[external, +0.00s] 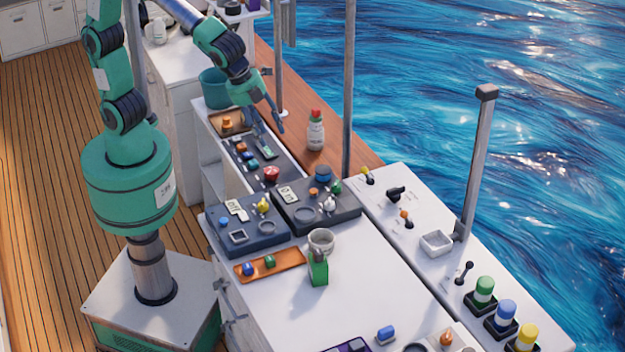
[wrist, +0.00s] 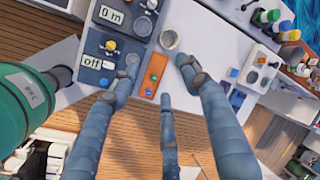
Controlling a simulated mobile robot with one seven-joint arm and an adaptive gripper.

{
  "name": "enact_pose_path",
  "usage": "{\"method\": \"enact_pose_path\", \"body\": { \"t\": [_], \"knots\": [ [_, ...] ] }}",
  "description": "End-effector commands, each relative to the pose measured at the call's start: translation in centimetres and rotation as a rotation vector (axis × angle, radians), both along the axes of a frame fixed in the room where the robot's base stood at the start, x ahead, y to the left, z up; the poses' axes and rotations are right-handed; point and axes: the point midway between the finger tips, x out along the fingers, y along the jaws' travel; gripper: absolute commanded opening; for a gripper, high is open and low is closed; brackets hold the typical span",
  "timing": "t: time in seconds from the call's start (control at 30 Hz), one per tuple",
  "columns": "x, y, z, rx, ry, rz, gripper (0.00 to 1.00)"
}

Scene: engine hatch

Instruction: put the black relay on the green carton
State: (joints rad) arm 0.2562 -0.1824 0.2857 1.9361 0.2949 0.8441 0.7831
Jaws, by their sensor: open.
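I cannot pick out the black relay with certainty in either view. My gripper (external: 268,136) hangs with spread fingers over the dark panels at the far end of the counter, well away from the carton. In the wrist view my gripper (wrist: 160,68) is open, with nothing visible between its fingers. The cup (wrist: 169,39) also shows there, while the carton is not clearly visible, possibly behind the right finger.
An orange tray (external: 270,264) with blue and green pieces lies beside the carton. Dark panels (external: 318,207) with knobs stand behind it. A bottle (external: 315,132) stands on the wooden ledge, near an upright pole (external: 348,90). The counter's middle (external: 375,270) is mostly clear.

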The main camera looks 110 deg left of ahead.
Motion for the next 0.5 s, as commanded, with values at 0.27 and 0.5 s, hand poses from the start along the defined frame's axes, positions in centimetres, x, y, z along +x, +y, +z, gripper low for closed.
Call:
{"method": "enact_pose_path", "body": {
  "t": [0.27, 0.5],
  "knots": [
    [-8.2, 4.3, 4.2, -0.167, -0.081, 0.330, 0.47],
    [-15.3, 6.8, 6.0, -0.317, -0.145, 0.606, 0.47]
  ]
}}
